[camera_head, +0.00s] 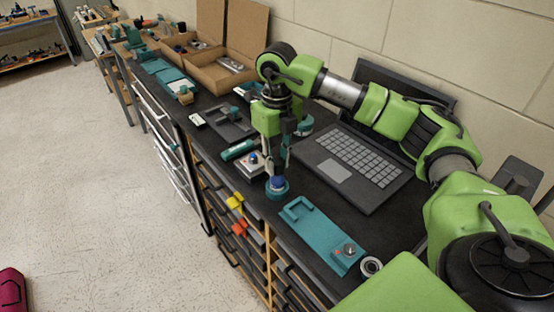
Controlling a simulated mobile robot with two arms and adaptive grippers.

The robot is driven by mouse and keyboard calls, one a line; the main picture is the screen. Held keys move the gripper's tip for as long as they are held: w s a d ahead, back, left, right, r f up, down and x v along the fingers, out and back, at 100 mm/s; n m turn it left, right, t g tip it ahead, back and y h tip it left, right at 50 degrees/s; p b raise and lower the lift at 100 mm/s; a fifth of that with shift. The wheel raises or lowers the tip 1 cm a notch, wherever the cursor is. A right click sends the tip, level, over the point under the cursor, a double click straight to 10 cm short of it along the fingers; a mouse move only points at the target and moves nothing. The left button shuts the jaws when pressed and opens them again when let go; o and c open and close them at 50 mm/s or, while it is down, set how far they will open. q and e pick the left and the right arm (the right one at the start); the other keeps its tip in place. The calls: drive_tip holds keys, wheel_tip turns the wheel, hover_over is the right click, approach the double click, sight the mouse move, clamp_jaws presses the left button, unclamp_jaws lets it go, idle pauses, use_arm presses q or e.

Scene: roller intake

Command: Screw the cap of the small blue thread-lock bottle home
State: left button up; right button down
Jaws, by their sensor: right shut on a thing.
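The small blue thread-lock bottle (277,183) stands upright in a round teal holder (277,195) near the front edge of the dark bench. My right gripper (280,172) points straight down over it, with its fingers shut at the bottle's top. The cap is hidden between the fingertips, so I cannot see how it sits on the neck. My left gripper is not in view.
An open laptop (352,162) lies just right of the bottle. A metal box (250,166) and a teal cylinder (237,150) lie to its left. A teal plate (318,232) is in front, with a metal ring (371,266) beside it. Cardboard boxes (222,70) stand farther back.

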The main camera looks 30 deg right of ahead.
drive_tip(key=m, duration=0.4)
idle(0.3)
drive_tip(key=shift+m+p, duration=0.3)
drive_tip(key=shift+m, duration=0.1)
drive_tip(key=m, duration=0.4)
drive_tip(key=shift+p, duration=0.3)
drive_tip(key=m, duration=0.3)
drive_tip(key=shift+r+p, duration=0.1)
drive_tip(key=shift+p, duration=0.25)
drive_tip(key=shift+m, duration=0.9)
